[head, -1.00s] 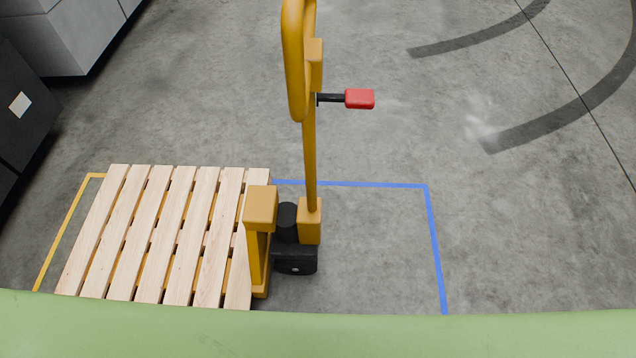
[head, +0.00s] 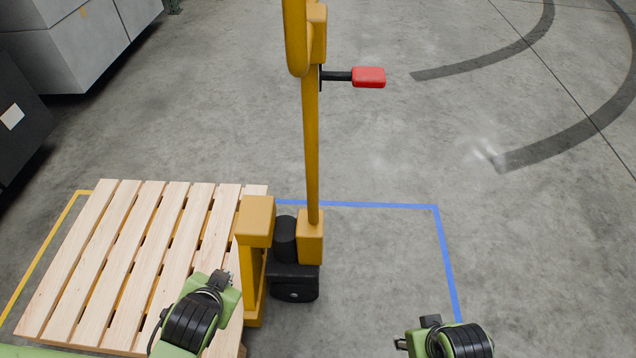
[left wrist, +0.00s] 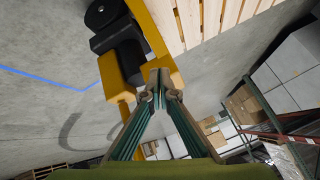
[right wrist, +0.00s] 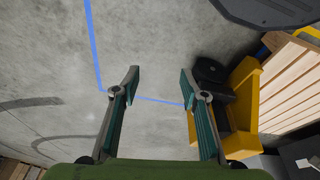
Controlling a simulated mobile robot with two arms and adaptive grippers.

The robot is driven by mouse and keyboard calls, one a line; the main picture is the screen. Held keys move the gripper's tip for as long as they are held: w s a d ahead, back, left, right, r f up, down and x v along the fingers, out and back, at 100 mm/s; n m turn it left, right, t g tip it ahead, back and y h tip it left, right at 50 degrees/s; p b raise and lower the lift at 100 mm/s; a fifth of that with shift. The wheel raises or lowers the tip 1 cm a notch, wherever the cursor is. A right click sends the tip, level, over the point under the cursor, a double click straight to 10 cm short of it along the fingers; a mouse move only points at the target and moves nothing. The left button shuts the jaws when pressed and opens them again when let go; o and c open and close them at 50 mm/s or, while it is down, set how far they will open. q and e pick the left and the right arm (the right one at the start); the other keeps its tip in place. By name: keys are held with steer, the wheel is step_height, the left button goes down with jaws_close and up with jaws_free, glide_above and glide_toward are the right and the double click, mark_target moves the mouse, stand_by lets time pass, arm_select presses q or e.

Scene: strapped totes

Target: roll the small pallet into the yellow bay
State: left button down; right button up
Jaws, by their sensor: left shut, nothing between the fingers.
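The small wooden pallet (head: 125,250) sits at lower left on a yellow pallet jack (head: 257,222). The jack's upright handle (head: 311,150) carries a red-tipped lever (head: 368,77). Yellow bay lines (head: 45,245) show along the pallet's left side and far left corner; the rest of that outline is hidden. My left gripper (head: 220,279) is over the pallet's near right part in the head view; its fingers (left wrist: 160,78) are shut and empty. My right gripper (head: 402,343) is at lower right, apart from the jack; its fingers (right wrist: 159,76) are open and empty.
A blue floor outline (head: 370,205) lies right of the jack. Grey blocks (head: 75,45) and a dark box (head: 18,115) stand at the left. Boxes and racking (left wrist: 280,100) show in the left wrist view. The floor to the right is clear, with dark curved marks.

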arm_select(q)
steer(key=w+d+r+m+t+h, duration=0.2)
steer(key=w+d+r+m+t, duration=0.3)
steer(key=w+r+m+t, duration=0.5)
steer(key=w+d+r+m+g+h, duration=0.15)
steer(key=d+r+m+h, duration=0.25)
steer(key=d+m+h, duration=0.65)
steer(key=w+d+y, duration=0.1)
steer(key=w+d, duration=0.3)
steer(key=w, duration=0.4)
steer(key=shift+w+d+f+g, duration=0.2)
steer(key=shift+w+g, duration=0.15)
steer(key=shift+g, duration=0.1)
arm_select(e)
step_height(320, 180, down, 14)
steer(key=s, duration=0.1)
steer(key=shift+s+g, duration=0.15)
steer(key=shift+g, duration=0.15)
arm_select(q)
steer(key=shift+a, duration=0.15)
